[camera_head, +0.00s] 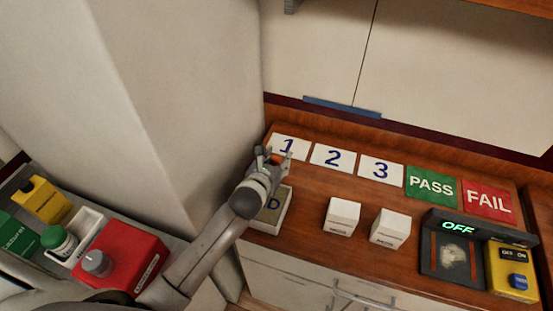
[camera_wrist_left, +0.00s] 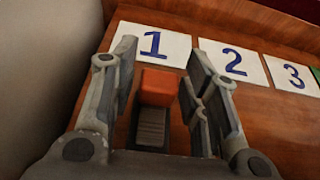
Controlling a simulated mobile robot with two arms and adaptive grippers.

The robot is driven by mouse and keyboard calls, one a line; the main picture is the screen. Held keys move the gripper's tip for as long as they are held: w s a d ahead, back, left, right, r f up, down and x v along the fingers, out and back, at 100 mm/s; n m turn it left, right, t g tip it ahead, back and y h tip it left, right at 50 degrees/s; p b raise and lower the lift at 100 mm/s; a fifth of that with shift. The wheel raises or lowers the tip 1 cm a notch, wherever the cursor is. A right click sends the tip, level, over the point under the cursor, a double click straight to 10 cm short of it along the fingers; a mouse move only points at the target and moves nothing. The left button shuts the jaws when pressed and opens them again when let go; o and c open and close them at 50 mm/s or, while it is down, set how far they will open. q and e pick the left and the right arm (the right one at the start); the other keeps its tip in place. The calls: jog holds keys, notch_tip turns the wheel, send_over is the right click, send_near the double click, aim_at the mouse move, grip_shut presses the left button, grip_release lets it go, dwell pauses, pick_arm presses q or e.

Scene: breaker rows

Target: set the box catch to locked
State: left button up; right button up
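My left gripper (camera_head: 274,157) is over the back left of the wooden counter, by the white card "1" (camera_head: 290,147). In the left wrist view its two fingers (camera_wrist_left: 162,62) stand apart, with an orange block (camera_wrist_left: 158,84) and a dark ridged grey part (camera_wrist_left: 151,127) between them. I cannot tell whether the fingers touch these. A pale box (camera_head: 268,224) with a dark panel ending in the letter "D" stands under my left arm, which hides much of it. I cannot make out a catch or its setting. My right gripper is not in view.
Cards "2" (camera_head: 333,158) and "3" (camera_head: 380,169), PASS (camera_head: 430,186) and FAIL (camera_head: 488,202) line the back. Two white blocks (camera_head: 342,215) (camera_head: 390,228) and a dark device reading OFF (camera_head: 452,250) stand in front. A red box (camera_head: 130,250) with a grey knob is lower left.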

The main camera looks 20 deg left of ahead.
aim_at(275, 164)
pick_arm(q)
grip_shut()
jog(key=shift+s+a+p, duration=0.1)
jog(key=shift+s+p, duration=0.95)
jog(key=shift+s, duration=0.45)
jog(key=shift+f, duration=0.1)
jog(key=shift+o, duration=0.5)
grip_release()
jog(key=shift+s, duration=0.1)
jog(key=shift+o, duration=1.2)
jog(key=shift+s, duration=0.1)
